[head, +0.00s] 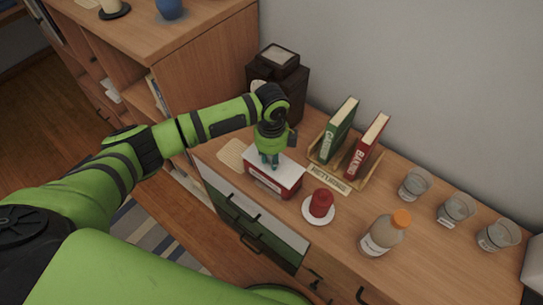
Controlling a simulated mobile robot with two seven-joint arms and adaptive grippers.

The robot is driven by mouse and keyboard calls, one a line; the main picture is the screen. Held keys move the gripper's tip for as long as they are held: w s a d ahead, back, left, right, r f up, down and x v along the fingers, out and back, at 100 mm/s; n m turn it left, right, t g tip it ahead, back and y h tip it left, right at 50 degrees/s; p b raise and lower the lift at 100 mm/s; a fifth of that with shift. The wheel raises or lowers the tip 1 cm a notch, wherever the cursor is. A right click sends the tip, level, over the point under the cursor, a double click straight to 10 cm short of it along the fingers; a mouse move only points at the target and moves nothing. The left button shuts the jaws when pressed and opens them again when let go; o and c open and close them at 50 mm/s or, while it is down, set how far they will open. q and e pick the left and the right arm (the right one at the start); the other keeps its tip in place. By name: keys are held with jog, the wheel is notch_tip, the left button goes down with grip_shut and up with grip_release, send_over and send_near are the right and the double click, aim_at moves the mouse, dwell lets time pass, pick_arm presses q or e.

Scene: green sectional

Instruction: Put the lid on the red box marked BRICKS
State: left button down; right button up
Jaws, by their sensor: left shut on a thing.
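The red box (269,185) stands on the wooden cabinet top, with a pale label on its front; the label's writing is too small to read. A white lid-like top (288,169) lies over it, and a red edge shows beneath its front. I cannot tell whether the lid is fully seated or slightly above the rim. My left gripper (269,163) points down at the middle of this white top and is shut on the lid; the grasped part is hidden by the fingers. My right gripper is not in view.
A red candle (321,203) on a white saucer (318,217) stands close right of the box. A book holder (371,183) with green and red books is behind it. A bottle (380,236) and glasses (414,184) stand right. A dark box (291,86) is at the back.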

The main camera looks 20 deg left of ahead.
pick_arm(q)
jog(key=shift+p, duration=0.35)
dwell(1.0)
jog(key=shift+f+p, duration=0.4)
jog(key=shift+f, duration=0.2)
dwell(1.1)
jog(key=c, duration=0.9)
grip_release()
jog(key=shift+c, duration=0.2)
jog(key=o, duration=0.5)
